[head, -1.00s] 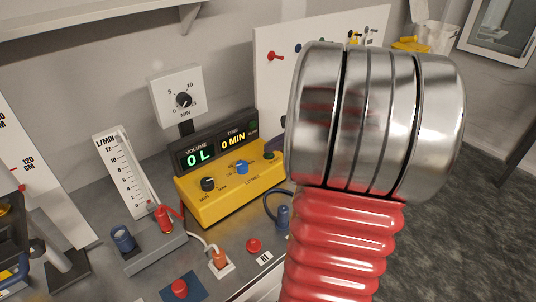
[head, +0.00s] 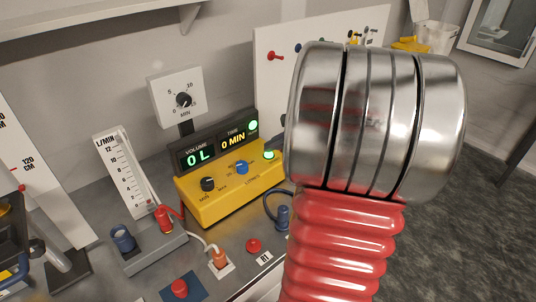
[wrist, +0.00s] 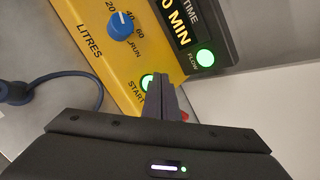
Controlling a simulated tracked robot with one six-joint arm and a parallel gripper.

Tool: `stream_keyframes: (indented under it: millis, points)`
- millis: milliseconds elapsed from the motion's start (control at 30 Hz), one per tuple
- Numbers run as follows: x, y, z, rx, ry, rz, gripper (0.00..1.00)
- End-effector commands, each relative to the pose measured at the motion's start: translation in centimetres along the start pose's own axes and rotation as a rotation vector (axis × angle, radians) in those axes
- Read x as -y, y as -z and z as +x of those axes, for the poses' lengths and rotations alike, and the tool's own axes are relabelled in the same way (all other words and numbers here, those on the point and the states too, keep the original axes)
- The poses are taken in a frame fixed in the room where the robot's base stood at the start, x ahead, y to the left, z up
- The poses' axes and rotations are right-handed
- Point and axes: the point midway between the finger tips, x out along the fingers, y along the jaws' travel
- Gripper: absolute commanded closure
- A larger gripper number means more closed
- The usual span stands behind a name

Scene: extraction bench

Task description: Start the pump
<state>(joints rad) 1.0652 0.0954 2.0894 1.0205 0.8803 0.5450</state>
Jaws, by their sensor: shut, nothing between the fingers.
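The yellow pump box (head: 228,203) stands on the bench with a black knob (head: 208,184) and a blue litres knob (head: 241,167). Its START button (head: 269,155) glows green, and it also shows in the wrist view (wrist: 147,82). The display (head: 217,150) reads 0 L and 0 MIN, and the green FLOW lamp (head: 253,126) above is lit. In the wrist view my gripper (wrist: 161,80) is shut and empty, its tips at the START button and partly covering it; contact cannot be told. In the head view my arm hides the gripper.
A flow scale (head: 127,172), hose fittings (head: 163,217) and a plug in a socket (head: 219,259) are left of and before the pump. A red button (head: 180,287) is at the front. A white panel (head: 275,85) with pegs stands behind.

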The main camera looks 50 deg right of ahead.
Motion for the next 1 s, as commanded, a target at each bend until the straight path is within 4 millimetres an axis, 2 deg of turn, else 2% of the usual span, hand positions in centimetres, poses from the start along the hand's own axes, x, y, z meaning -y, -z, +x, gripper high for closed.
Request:
stream_keyframes:
  millis: [633,1000]
  points:
    - [0.6,-0.6,-0.8,0.000,0.001,-0.002,1.00]
    - [1.9,-1.9,-2.6,-0.001,0.002,-0.003,1.00]
